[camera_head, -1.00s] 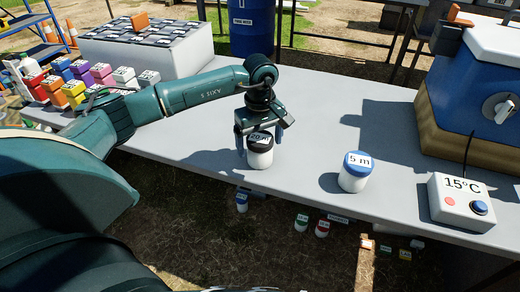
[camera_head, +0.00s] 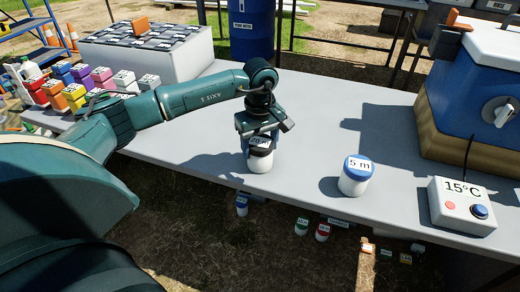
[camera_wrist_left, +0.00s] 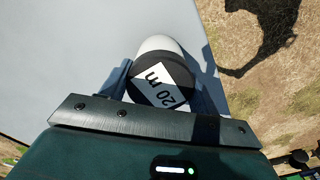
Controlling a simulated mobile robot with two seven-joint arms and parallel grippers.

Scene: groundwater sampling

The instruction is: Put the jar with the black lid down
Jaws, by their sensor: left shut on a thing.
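The jar with the black lid (camera_head: 260,158) is white, with a "20 m" label on its lid. It stands upright at the front edge of the grey table (camera_head: 210,150), or very close above it; I cannot tell whether its base touches. My left gripper (camera_head: 259,140) is above it, shut on the jar with a finger on each side near the lid. In the left wrist view the black lid (camera_wrist_left: 163,80) and its label show between the fingers, with part of the white body beyond. My right gripper is not in view.
A white jar with a blue lid marked "5 m" (camera_head: 356,175) stands to the right. A white box reading "15°C" (camera_head: 462,205) and a blue cooler (camera_head: 478,100) are farther right. Several coloured boxes (camera_head: 75,95) stand at the left. The table's front edge is close.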

